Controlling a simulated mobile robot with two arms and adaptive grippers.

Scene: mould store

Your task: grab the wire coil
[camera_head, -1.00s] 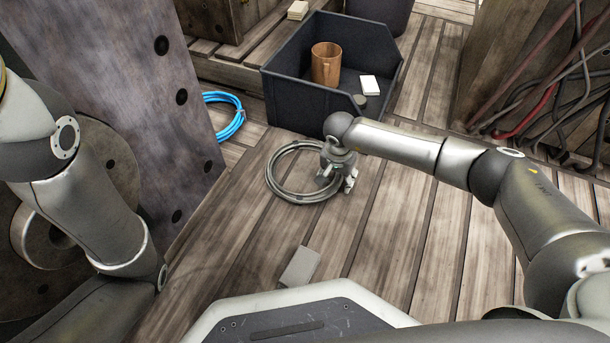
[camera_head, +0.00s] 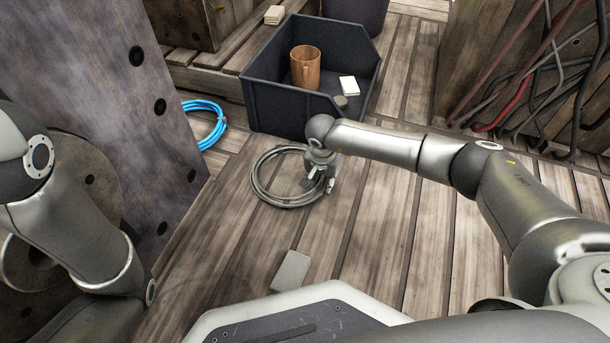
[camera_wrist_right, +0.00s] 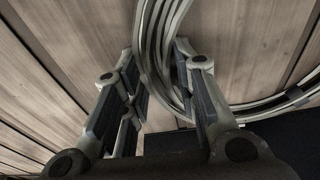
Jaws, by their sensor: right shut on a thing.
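The grey wire coil (camera_head: 262,190) lies on the plank floor in front of the dark bin. My right gripper (camera_head: 318,183) is at the coil's right side and is shut on its strands. In the right wrist view the coil's strands (camera_wrist_right: 165,30) pass between the two fingers of the gripper (camera_wrist_right: 160,85). I cannot tell whether the coil is lifted off the floor. My left arm is at the left edge, but its gripper is not in view.
A grey block (camera_head: 290,271) lies nearer. Cables hang at right. Planks at centre right are clear.

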